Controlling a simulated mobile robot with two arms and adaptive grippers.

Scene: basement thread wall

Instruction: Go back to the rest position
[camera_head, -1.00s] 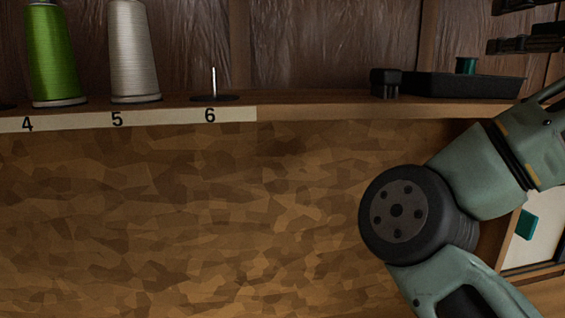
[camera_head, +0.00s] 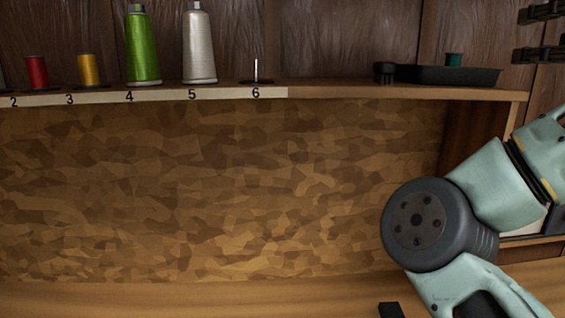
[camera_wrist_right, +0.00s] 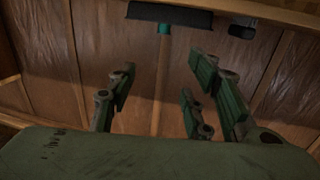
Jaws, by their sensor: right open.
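My right arm (camera_head: 435,225) comes in at the right side of the head view. In the right wrist view my right gripper (camera_wrist_right: 163,88) is open, with its fingers wide apart and nothing between them. Two dark finger-like parts, which look like this gripper (camera_head: 540,33), reach in at the top right edge of the head view, above and right of the black tray (camera_head: 455,76). My left gripper is in neither view.
A shelf (camera_head: 400,93) bears red (camera_head: 37,72) and yellow (camera_head: 88,70) spools, green (camera_head: 142,48) and white (camera_head: 199,45) cones, and a bare pin (camera_head: 256,70) at 6. The patterned board below is clear.

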